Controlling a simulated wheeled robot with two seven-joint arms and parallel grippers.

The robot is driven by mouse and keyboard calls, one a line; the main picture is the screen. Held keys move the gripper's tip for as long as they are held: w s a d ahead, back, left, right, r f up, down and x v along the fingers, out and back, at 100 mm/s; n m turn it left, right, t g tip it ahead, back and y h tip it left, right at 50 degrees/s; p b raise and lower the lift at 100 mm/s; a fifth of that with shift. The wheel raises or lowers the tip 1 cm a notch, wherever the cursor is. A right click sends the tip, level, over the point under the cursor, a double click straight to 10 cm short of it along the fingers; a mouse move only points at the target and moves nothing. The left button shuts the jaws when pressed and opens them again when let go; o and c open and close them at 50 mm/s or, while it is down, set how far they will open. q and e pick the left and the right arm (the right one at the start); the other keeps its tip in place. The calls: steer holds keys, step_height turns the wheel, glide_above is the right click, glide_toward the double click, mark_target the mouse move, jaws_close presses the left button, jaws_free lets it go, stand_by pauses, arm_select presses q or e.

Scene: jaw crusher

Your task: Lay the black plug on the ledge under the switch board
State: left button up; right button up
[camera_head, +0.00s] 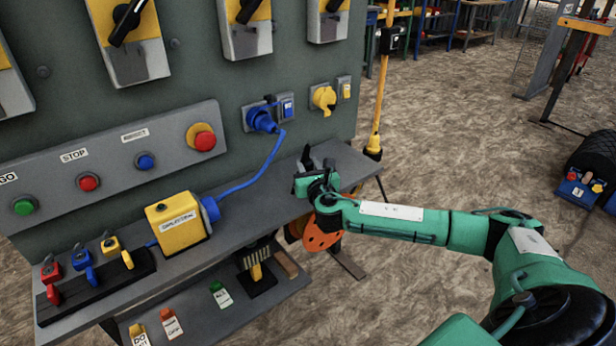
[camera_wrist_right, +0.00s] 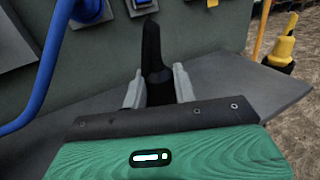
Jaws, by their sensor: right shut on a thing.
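The black plug (camera_wrist_right: 154,65) stands upright between the fingers of my right gripper (camera_wrist_right: 157,88) in the right wrist view. The gripper is shut on it. In the head view my right gripper (camera_head: 315,172) is over the right end of the grey ledge (camera_head: 265,195) under the switch board (camera_head: 200,75). The plug shows there only as a small dark shape. I cannot tell whether the plug touches the ledge. My left gripper is not in view.
A yellow box (camera_head: 178,220) with a blue plug and cable sits on the ledge. Red, blue and yellow padlocks (camera_head: 85,262) stand at its left. A blue plug (camera_head: 262,118) and a yellow plug (camera_head: 323,98) are on the board. The ledge between box and gripper is mostly bare.

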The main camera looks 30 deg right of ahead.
step_height(320, 180, down, 3)
steer(key=shift+r, duration=0.1)
steer(key=o, duration=1)
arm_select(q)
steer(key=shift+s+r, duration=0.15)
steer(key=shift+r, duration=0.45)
arm_select(e)
steer(key=shift+o, duration=0.2)
